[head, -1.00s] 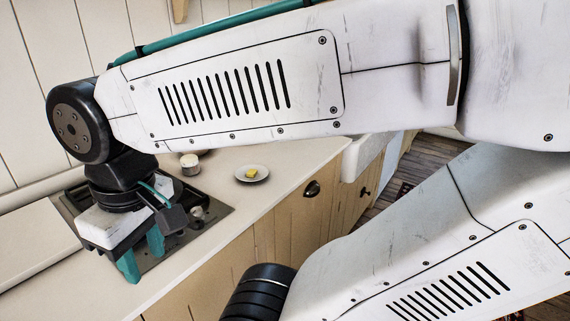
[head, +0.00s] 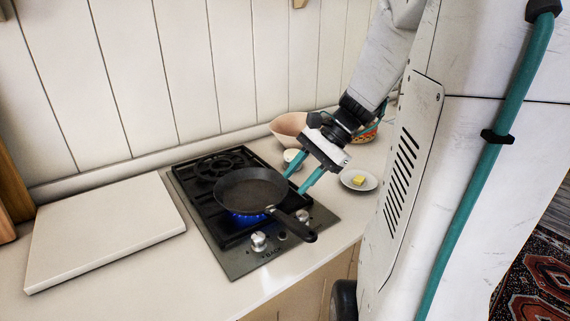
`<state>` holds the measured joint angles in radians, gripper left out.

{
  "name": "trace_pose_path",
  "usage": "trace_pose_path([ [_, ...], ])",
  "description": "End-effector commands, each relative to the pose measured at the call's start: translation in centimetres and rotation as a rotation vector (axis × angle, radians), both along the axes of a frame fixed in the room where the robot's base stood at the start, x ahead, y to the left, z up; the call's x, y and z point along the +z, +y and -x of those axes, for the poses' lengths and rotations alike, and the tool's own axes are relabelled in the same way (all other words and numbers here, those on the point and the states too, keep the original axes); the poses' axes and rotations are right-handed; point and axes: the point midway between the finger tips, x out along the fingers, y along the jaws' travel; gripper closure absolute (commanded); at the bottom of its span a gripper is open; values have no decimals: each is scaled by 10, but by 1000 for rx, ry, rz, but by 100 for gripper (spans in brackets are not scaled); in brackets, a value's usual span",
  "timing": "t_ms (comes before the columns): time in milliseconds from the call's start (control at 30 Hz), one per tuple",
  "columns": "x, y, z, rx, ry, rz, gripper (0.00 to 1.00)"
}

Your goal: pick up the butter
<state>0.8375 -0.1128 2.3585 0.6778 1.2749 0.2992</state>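The butter (head: 358,180) is a small yellow block lying on a white plate (head: 369,185) on the counter, right of the stove. My gripper (head: 301,183) is over the right side of the stove, left of the butter and apart from it. Its two teal fingers are spread open, with nothing seen between them. They point down and left, away from the butter.
A black frying pan (head: 251,190) sits on a lit front burner of the stove (head: 236,262), its handle toward the front right. A small white jar (head: 292,156), a pinkish bowl (head: 289,128) and a patterned bowl (head: 368,133) stand behind. A pale board (head: 105,229) lies at left.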

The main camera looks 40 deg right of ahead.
Motion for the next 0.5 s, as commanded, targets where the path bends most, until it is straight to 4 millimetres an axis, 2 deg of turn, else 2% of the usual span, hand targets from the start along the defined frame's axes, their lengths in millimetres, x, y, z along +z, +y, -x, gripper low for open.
trace_pose_path([
  [33,-9,-31,-2,-142,12,-76,64],
  [167,-29,-107,2,-480,9,-265,64],
  [300,-53,-186,26,-807,-18,-453,64],
  [400,-69,-229,49,-987,-46,-557,64],
  [500,-81,-259,69,-1111,-69,-629,64],
])
